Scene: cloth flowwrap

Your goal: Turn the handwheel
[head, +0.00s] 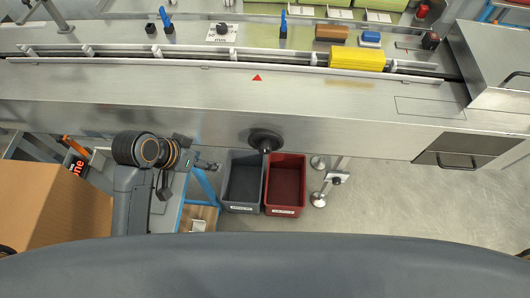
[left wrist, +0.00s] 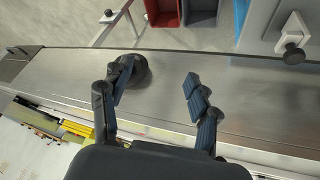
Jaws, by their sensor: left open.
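The handwheel (head: 265,137) is a black round wheel with a grip on the front panel of the steel machine, below the conveyor. In the left wrist view the handwheel (left wrist: 138,70) shows just behind the left-hand finger, which covers part of it. My left gripper (head: 208,164) is open and empty, to the left of the wheel in the head view. In the left wrist view its fingers (left wrist: 158,82) are spread wide, with bare steel panel between them. I cannot tell whether a finger touches the wheel. My right gripper is not in view.
A grey bin (head: 241,182) and a red bin (head: 286,185) stand on the floor below the wheel. A cardboard box (head: 55,213) is at the left. A yellow pack (head: 357,58) lies on the conveyor. A steel support foot (head: 318,199) stands right of the bins.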

